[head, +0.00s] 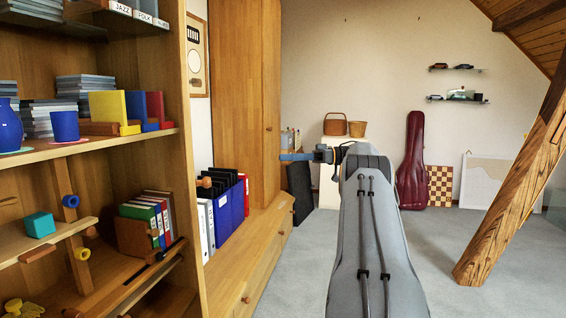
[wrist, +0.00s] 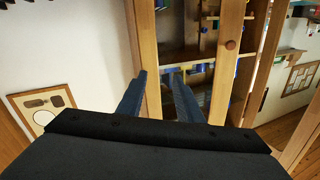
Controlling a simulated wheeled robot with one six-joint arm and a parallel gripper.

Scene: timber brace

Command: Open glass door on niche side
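A glass door with a wooden frame (wrist: 231,75) and a round brown knob (wrist: 231,44) fills the upper middle of the wrist view. Shelves with small coloured things show through its pane. I cannot tell whether it is fully shut or ajar, and I cannot make it out in the head view. My gripper (wrist: 158,80) has its two blue fingers apart with nothing between them. The knob is up and to the right of the fingertips, apart from them. In the head view my gripper (head: 296,156) points left, near the tall wooden cabinet.
An open shelf unit (head: 192,200) with books and cups stands close on the left. A tall wooden cabinet (head: 238,90) and a low drawer bench (head: 262,240) stand beyond it. A slanted timber brace (head: 510,190) stands at the right. Grey floor between is clear.

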